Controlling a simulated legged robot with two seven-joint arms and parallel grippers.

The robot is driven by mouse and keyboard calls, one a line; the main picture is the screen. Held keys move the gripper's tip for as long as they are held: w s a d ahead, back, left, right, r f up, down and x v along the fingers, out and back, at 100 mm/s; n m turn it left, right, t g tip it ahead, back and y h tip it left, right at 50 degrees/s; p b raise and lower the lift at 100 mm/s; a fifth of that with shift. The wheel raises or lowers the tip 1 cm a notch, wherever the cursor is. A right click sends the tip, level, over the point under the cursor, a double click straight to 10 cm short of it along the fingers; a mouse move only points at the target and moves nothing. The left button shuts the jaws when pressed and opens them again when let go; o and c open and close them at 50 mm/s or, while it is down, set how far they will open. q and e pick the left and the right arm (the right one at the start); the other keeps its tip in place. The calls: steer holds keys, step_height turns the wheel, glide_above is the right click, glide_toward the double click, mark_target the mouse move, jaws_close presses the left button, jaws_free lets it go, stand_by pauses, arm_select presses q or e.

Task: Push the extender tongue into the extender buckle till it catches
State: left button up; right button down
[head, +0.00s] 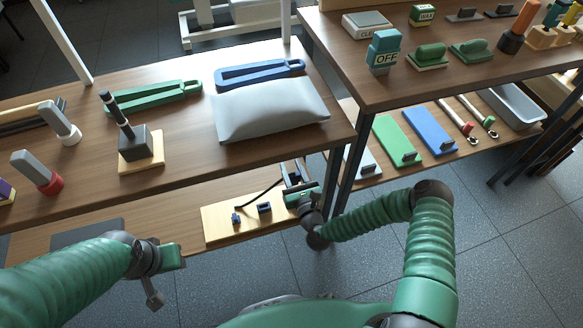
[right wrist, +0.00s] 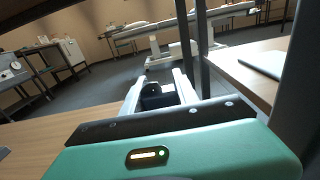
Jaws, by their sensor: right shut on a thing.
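A pale wooden board (head: 216,226) lies on the lower shelf, with a small dark blue block (head: 264,208) and another small dark blue piece (head: 236,218) on it. I cannot tell surely which is the extender buckle. A thin dark strap (head: 258,192) runs from the left piece up toward my right gripper (head: 291,172). That gripper is shut on a dark piece (right wrist: 152,98), which seems to be the extender tongue, held between the pale fingers in the right wrist view. It is above the board's right end, apart from the blue block. My left gripper (head: 160,280) hangs left of the board; its fingers are unclear.
The upper shelf (head: 190,170) overhangs the board and carries a grey pillow (head: 270,108), tongs-like green and blue tools, and a black stamp on a block. A dark table leg (head: 337,180) stands just right of my right gripper. A dark mat (head: 88,232) lies left.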

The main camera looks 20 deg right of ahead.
step_height(320, 180, down, 7)
steer(key=b, duration=0.5)
steer(key=shift+f+b, duration=0.2)
steer(key=shift+b, duration=0.1)
stand_by(0.8)
steer(key=shift+f, duration=0.1)
steer(key=shift+f+b, duration=1.65)
steer(key=shift+b, duration=0.1)
steer(key=c, duration=0.9)
jaws_free()
steer(key=shift+r, duration=0.1)
steer(key=shift+o, duration=0.2)
steer(key=shift+s, duration=0.1)
